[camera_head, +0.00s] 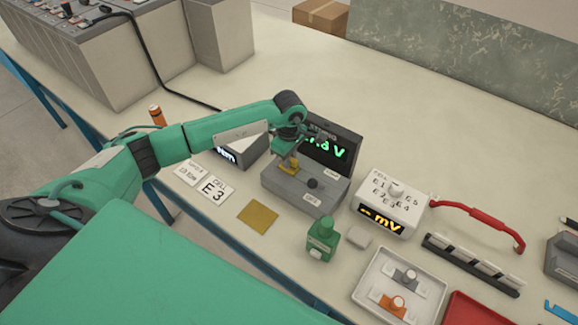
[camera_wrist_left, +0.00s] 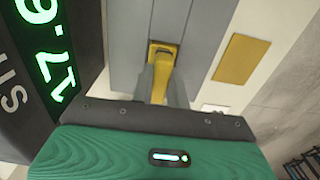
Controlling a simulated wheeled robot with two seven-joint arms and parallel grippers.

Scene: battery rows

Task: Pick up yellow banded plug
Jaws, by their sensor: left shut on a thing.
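The yellow banded plug (camera_head: 291,167) is at the left part of the top of a grey box (camera_head: 290,191) with a green-lit display (camera_head: 328,153). My left gripper (camera_head: 287,157) reaches down over the box and is shut on the plug. In the left wrist view the yellow plug (camera_wrist_left: 161,68) lies between the two fingers (camera_wrist_left: 161,88), against the grey box surface (camera_wrist_left: 180,40). I cannot tell whether its lower end is seated in the box or lifted clear. My right gripper is not in view.
A yellow square (camera_head: 258,215) and white cards (camera_head: 212,188) lie left of the box.

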